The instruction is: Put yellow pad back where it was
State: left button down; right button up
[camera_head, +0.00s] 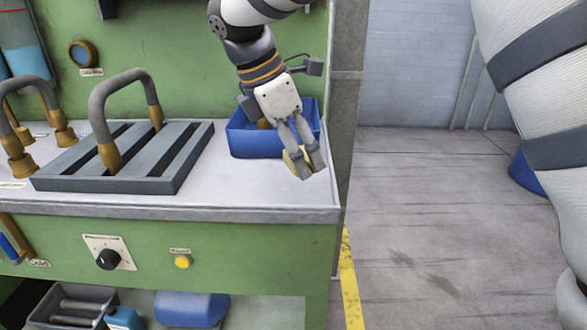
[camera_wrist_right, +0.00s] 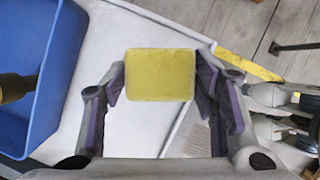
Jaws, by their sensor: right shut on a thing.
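The yellow pad (camera_wrist_right: 160,75) is a flat, rounded square held between the two fingers of my right gripper (camera_wrist_right: 160,82) in the right wrist view. In the head view, my right gripper (camera_head: 305,172) is shut on the pad (camera_head: 292,160), which is mostly hidden behind the fingers. They are in front of the blue bin (camera_head: 262,145) at the right end of the light worktop (camera_head: 235,185). The blue bin also shows at the left of the right wrist view (camera_wrist_right: 40,60), beside the pad. My left gripper is not in view.
A grey slotted plate (camera_head: 110,175) with a tall handle (camera_head: 105,110) stands on the worktop to the left. A black knob (camera_head: 108,259) and yellow button (camera_head: 182,262) are on the green front. Below lie a dark crate (camera_head: 70,305) and a blue container (camera_head: 190,308).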

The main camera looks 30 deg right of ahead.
aim_at(302, 188)
jog(key=x, duration=0.2)
jog(key=w+x, duration=0.1)
jog(key=x, duration=0.1)
jog(key=shift+a+f, duration=0.1)
jog(key=shift+f, duration=0.35)
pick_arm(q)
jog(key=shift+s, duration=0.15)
pick_arm(e)
jog(key=shift+f, duration=0.15)
jog(key=o, duration=1.1)
jog(key=shift+f, duration=0.1)
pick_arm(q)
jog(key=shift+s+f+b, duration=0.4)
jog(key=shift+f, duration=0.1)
pick_arm(e)
jog(key=v, duration=1.2)
